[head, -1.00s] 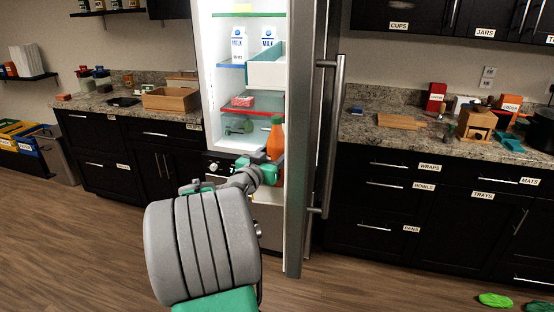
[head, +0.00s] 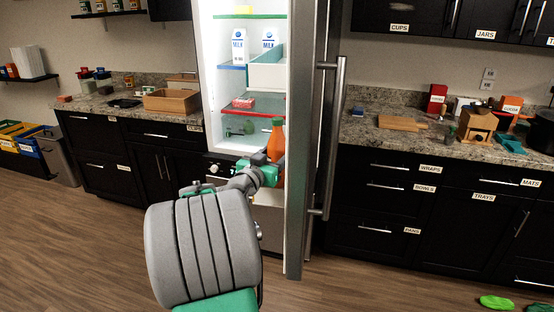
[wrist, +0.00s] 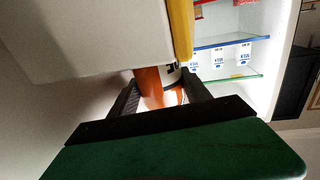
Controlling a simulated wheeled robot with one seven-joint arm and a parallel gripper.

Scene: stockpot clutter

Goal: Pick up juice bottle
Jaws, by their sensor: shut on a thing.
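In the wrist view the orange bottle (wrist: 150,86) with a white label lies between my two dark fingers (wrist: 162,97). The fingers are shut on it. Its base is hidden.
The fridge door (head: 306,150) stands open just right of my arm. A white bin (head: 266,74), milk cartons (head: 268,40) and a red and white package (head: 243,103) are on the shelves. Open floor (head: 80,240) lies to the left.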

